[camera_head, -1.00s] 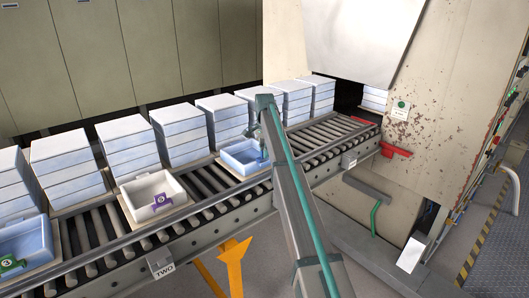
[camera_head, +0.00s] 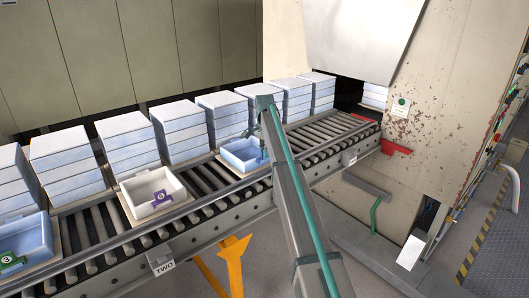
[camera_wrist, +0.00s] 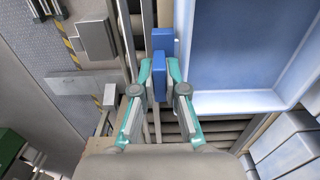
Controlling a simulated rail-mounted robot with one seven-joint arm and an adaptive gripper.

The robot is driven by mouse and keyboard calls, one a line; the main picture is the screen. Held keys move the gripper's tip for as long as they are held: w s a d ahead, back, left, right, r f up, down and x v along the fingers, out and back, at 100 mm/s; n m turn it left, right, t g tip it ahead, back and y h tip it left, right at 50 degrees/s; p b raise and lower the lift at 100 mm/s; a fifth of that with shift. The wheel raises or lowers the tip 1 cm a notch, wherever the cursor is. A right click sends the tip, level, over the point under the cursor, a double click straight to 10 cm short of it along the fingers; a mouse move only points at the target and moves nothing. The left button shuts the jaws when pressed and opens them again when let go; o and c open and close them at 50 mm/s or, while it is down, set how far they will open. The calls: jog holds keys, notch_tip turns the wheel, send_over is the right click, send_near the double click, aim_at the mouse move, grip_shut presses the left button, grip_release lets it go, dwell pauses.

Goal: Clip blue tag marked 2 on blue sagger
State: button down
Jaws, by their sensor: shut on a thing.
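The blue sagger (camera_head: 231,163) is an open light-blue box on the conveyor, left of my arm's end in the head view. In the wrist view its wall and floor (camera_wrist: 235,50) fill the upper right. My gripper (camera_wrist: 160,80) is shut on a blue tag (camera_wrist: 161,45), seen edge-on at the upper middle of the wrist view. The tag is beside the sagger's near wall; I cannot tell whether it touches or straddles the rim. Its number does not show. In the head view my gripper (camera_head: 263,150) is small and partly hidden at the sagger's right side.
A white sagger with a purple tag (camera_head: 160,197) and another blue sagger with a green tag (camera_head: 10,262) stand further left on the roller conveyor (camera_head: 205,190). Stacked closed saggers (camera_head: 128,140) line the back. The furnace wall (camera_head: 440,60) is at the right.

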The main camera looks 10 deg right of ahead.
jog(key=c, duration=1.1)
grip_release()
jog(key=shift+c, duration=0.2)
jog(key=shift+r, duration=0.1)
notch_tip(320, 180, up, 12)
